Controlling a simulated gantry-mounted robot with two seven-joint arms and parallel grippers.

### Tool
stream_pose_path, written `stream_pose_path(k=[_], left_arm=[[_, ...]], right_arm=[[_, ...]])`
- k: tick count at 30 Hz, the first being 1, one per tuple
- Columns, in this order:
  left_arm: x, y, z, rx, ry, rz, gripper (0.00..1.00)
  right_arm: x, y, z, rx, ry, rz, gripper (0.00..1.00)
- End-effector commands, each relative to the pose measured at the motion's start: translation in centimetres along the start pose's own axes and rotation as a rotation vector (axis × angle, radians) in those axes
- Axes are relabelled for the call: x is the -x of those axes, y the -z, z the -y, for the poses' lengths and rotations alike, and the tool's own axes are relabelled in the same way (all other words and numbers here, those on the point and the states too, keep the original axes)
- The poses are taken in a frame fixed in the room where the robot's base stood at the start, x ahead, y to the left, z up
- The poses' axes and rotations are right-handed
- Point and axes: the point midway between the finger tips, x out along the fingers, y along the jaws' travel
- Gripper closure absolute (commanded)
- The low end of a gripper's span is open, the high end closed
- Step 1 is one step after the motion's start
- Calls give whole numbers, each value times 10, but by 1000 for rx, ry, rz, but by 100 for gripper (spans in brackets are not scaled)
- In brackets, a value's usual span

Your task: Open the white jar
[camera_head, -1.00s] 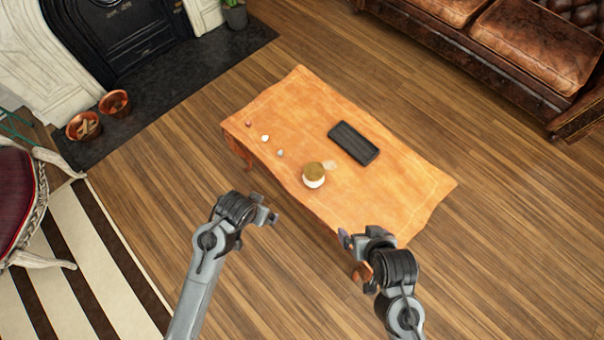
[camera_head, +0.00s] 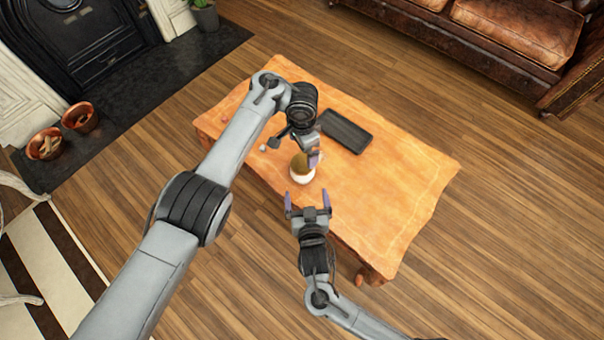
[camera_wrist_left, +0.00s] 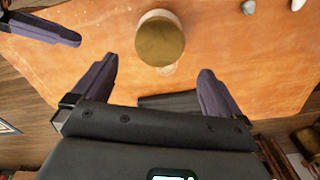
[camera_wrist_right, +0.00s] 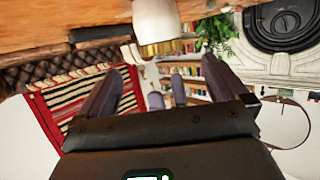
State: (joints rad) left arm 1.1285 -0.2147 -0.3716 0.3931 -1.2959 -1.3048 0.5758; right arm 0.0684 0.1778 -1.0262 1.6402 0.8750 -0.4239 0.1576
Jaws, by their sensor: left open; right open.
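The white jar with a gold-brown lid (camera_head: 302,168) stands on the wooden table (camera_head: 400,190) near its front-left edge. My left gripper (camera_head: 300,155) is at the jar's far side, partly hiding it; in the left wrist view its open fingers (camera_wrist_left: 157,88) point toward the lid (camera_wrist_left: 160,40), with a gap between. My right gripper (camera_head: 308,200) is open and empty just in front of the jar, near the table edge. In the right wrist view the white jar body (camera_wrist_right: 156,20) is beyond the open fingers (camera_wrist_right: 160,75). The lid is on the jar.
A dark rectangular tray (camera_head: 345,132) lies behind the jar. Small pebbles (camera_wrist_left: 248,8) lie on the table near the jar. The right part of the table is clear. A leather sofa (camera_head: 510,35) stands at the back right, and copper buckets (camera_head: 80,117) stand by the fireplace.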

Motion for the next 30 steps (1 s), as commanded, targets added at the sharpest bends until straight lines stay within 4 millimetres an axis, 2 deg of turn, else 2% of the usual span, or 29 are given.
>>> stream_pose_path(k=[8, 21, 30], left_arm=[[6, -3, 0, -17, -7, 23, 0], [6, -3, 0, -17, -6, 22, 0], [6, -3, 0, -16, -6, 22, 0]], right_arm=[[-16, -1, 1, 18, -5, -39, 0], [-80, 2, 0, 19, -5, -37, 0], [-107, 1, 0, 18, -4, -35, 0]])
